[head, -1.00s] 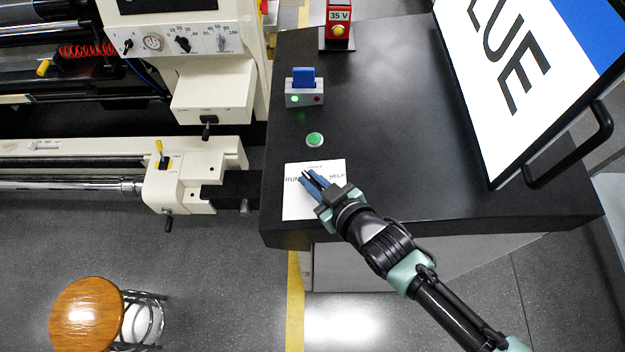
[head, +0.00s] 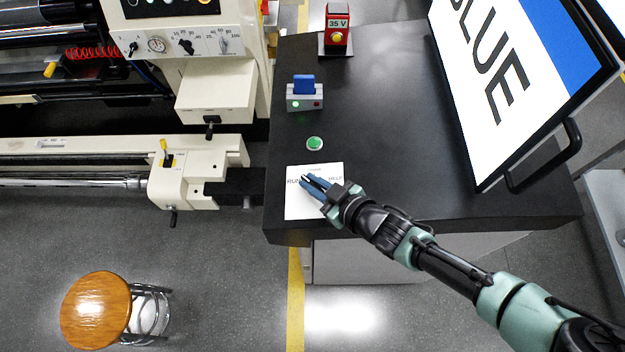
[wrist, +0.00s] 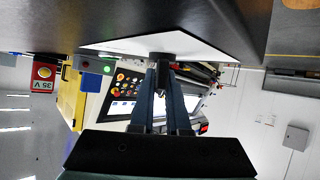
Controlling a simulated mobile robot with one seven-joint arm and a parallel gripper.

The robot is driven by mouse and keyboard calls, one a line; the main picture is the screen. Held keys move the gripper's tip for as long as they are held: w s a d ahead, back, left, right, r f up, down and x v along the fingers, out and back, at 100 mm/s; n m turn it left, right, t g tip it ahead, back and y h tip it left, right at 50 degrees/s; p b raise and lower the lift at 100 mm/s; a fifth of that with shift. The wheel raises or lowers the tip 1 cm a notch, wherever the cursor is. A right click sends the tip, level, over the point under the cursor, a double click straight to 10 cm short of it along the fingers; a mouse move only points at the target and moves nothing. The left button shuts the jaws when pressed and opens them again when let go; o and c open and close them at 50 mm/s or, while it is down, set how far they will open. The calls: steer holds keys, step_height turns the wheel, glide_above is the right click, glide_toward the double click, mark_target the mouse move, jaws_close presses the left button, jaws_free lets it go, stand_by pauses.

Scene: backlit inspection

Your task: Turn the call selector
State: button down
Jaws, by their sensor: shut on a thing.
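The call selector's white plate (head: 300,208) lies on the black table top near its left front corner. RUN is printed at its left and HELP at its right. My gripper (head: 308,182) reaches over the plate from the right and covers its middle in the head view. In the wrist view the plate (wrist: 115,46) is seen edge-on, and the selector's dark knob (wrist: 163,57) shows at the tips of my blue fingers (wrist: 162,78). My gripper is shut on the knob. The way the knob points is hidden by the fingers.
Behind the plate on the black table (head: 400,130) are a green button (head: 315,143), a grey box with a blue piece (head: 304,84) and a red 35 V unit (head: 338,30). A large screen reading BLUE (head: 500,70) stands at right. A cream lathe (head: 200,175) is at left.

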mark_target(315, 185)
steer(key=c, duration=0.9)
jaws_free()
steer(key=p+v, duration=0.2)
steer(key=v, duration=0.3)
steer(key=shift+r, duration=0.15)
steer(key=shift+s+d, duration=0.25)
steer(key=shift+d, duration=0.05)
steer(key=v, duration=0.7)
steer(key=shift+s, duration=0.1)
